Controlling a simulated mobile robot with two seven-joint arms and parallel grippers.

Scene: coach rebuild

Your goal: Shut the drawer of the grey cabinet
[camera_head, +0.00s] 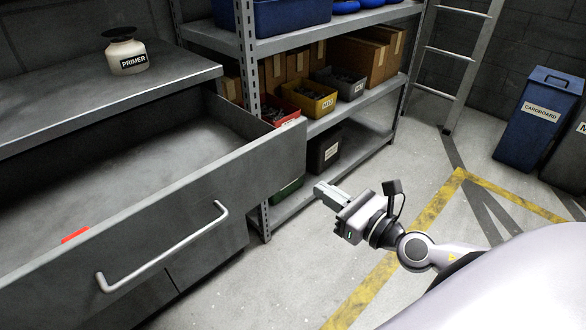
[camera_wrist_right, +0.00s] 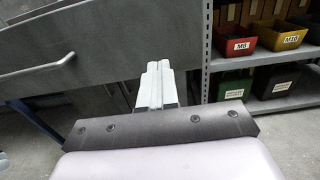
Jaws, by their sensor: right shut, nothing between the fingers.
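The grey cabinet (camera_head: 95,100) stands at the left in the head view, with its wide top drawer (camera_head: 262,160) pulled well out. The drawer's front carries a long bar handle (camera_head: 165,252). A small red item (camera_head: 75,235) shows at the front left of the drawer; the rest of the inside looks bare. My right gripper (camera_head: 325,190) is shut and empty, to the right of the drawer front and apart from it. In the right wrist view its fingers (camera_wrist_right: 158,85) are together, with the drawer front (camera_wrist_right: 75,45) and handle (camera_wrist_right: 40,70) to the left. My left gripper is out of view.
A shelf rack (camera_head: 290,45) with bins and cardboard boxes stands behind the drawer's right end. A primer bottle (camera_head: 126,52) sits on the cabinet top. A ladder (camera_head: 455,55) and blue cardboard bin (camera_head: 540,115) stand at back right. The floor around my right gripper is open.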

